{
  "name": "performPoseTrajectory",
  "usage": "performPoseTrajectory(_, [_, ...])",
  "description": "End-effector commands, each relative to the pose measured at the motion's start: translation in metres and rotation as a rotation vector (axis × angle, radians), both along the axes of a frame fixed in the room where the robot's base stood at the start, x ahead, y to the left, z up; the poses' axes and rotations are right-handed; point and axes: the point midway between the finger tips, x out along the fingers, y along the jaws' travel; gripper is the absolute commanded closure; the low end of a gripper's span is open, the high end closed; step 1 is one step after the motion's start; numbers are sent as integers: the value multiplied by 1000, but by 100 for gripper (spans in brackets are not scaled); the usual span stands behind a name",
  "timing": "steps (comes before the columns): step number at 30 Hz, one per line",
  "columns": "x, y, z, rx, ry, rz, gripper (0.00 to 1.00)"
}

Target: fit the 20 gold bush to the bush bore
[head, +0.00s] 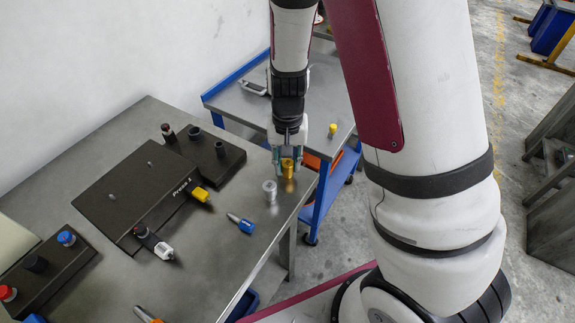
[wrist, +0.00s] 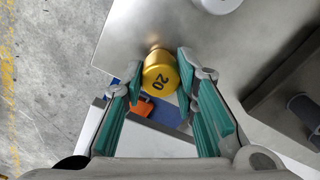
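A silver cylinder (head: 270,191) stands close to the bush. A blue-handled tool (head: 241,223) lies in front of it. A black block with dark posts (head: 225,158) sits behind the plate. A blue-edged trolley (head: 240,104) with a small yellow part (head: 332,129) stands beyond.

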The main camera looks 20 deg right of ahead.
Motion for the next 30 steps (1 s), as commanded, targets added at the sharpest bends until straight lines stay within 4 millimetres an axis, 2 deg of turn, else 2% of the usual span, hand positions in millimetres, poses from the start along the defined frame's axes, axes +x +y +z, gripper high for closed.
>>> performPoseTrajectory(8, [0,0,4,0,0,0,100])
performPoseTrajectory(30, [0,0,37,0,-1,0,100])
